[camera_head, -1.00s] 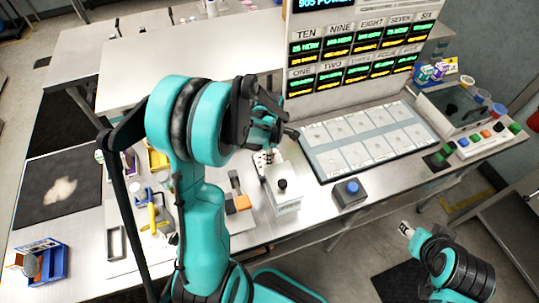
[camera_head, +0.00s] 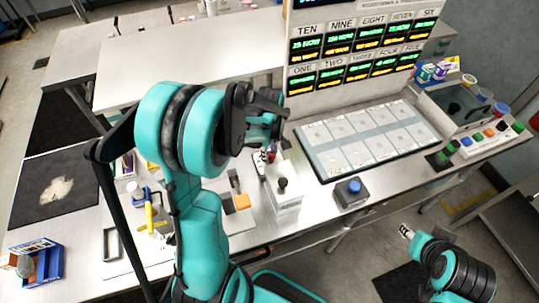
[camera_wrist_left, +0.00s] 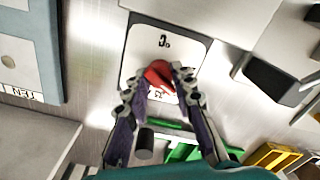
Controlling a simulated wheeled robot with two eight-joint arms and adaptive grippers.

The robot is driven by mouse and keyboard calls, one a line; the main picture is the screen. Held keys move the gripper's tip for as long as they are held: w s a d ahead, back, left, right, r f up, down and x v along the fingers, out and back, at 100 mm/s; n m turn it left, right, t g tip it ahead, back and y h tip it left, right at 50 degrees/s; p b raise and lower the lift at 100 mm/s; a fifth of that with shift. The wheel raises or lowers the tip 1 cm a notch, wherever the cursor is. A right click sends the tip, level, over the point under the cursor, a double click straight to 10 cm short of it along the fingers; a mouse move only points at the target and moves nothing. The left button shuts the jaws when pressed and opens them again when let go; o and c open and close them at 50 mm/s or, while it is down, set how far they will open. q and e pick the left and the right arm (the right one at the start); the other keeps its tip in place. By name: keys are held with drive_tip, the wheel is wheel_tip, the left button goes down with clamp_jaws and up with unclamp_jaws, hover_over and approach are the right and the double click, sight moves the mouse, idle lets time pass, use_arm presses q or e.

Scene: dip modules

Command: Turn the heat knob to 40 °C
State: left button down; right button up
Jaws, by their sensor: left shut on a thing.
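A red knob (camera_wrist_left: 160,76) sits on a white plate (camera_wrist_left: 133,55) with small dark markings in the left wrist view. My left gripper (camera_wrist_left: 166,84) has a finger on each side of the knob and is shut on it. The markings are too small to read as a temperature. In the head view my left gripper (camera_head: 268,150) is over the back of a white box (camera_head: 286,201), with a bit of red at its fingertips. My right gripper (camera_head: 407,231) is small at the lower right, away from the box, and its jaws are unclear.
A black knob (camera_head: 282,183) stands on the front of the white box. A blue button box (camera_head: 350,193) is to its right, and a board of white cards (camera_head: 370,138) lies behind. An orange block (camera_head: 241,202) is close on the left. A tall display panel (camera_head: 345,70) rises behind.

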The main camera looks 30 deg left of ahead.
use_arm(q)
drive_tip(key=m, duration=0.4)
drive_tip(key=shift+m+b, duration=0.3)
drive_tip(key=shift+b, duration=0.05)
drive_tip(key=m, duration=0.3)
drive_tip(key=shift+m, duration=0.4)
drive_tip(key=m+b, duration=0.1)
drive_tip(key=m, duration=0.2)
drive_tip(key=shift+m, duration=2.2)
drive_tip(key=c, duration=1.3)
unclamp_jaws()
drive_tip(key=shift+r, duration=0.1)
